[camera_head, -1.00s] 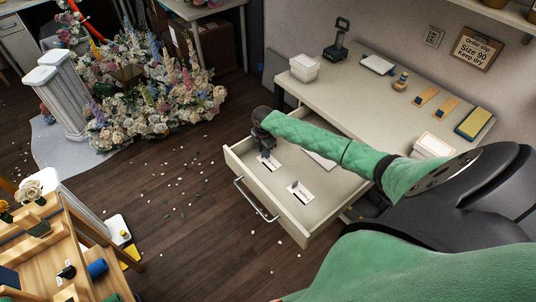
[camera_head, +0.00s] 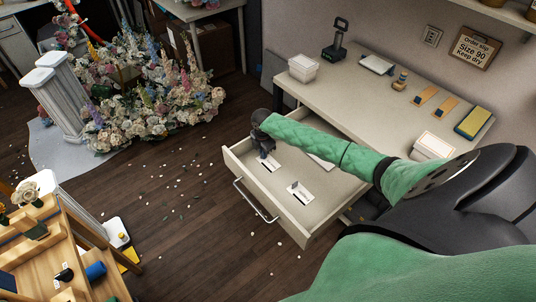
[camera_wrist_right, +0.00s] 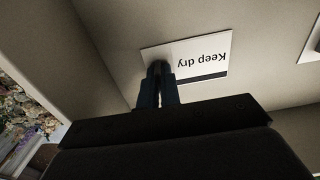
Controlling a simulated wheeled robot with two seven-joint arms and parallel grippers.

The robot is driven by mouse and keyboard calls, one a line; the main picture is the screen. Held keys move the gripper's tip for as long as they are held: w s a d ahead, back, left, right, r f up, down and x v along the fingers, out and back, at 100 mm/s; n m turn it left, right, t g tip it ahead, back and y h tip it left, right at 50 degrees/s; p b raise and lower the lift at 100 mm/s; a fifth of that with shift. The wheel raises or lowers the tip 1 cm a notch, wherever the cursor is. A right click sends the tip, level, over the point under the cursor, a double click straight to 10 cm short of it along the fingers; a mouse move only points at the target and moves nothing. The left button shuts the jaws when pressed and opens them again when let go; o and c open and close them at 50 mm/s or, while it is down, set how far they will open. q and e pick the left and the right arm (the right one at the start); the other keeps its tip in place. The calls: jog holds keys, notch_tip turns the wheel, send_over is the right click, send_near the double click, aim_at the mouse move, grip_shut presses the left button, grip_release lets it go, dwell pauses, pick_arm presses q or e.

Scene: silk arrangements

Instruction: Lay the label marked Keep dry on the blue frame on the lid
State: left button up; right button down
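The label marked Keep dry (camera_wrist_right: 205,58) is a white card with a dark band along one edge. It lies in the open drawer (camera_head: 322,217) and reads upside down in the right wrist view. My right gripper (camera_wrist_right: 157,70) points down over the edge of this label, its two fingers close together at a small dark part there. In the head view the right gripper (camera_head: 265,153) is low inside the drawer, partly covering the label. A white lidded box (camera_head: 433,146) stands on the table's right side; I cannot make out a blue frame on it. My left gripper is not in view.
Another white label (camera_head: 300,191) with a dark upright tab lies nearer the drawer front. The table (camera_head: 365,103) carries a white box stack (camera_head: 303,68), orange cards (camera_head: 424,96) and a yellow pad (camera_head: 473,122).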

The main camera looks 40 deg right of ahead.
jog(key=shift+r+p, duration=0.8)
jog(key=shift+r, duration=0.05)
jog(key=shift+r+p, duration=0.55)
jog(key=shift+r, duration=0.1)
jog(key=shift+r+p, duration=1.8)
jog(key=shift+r, duration=0.5)
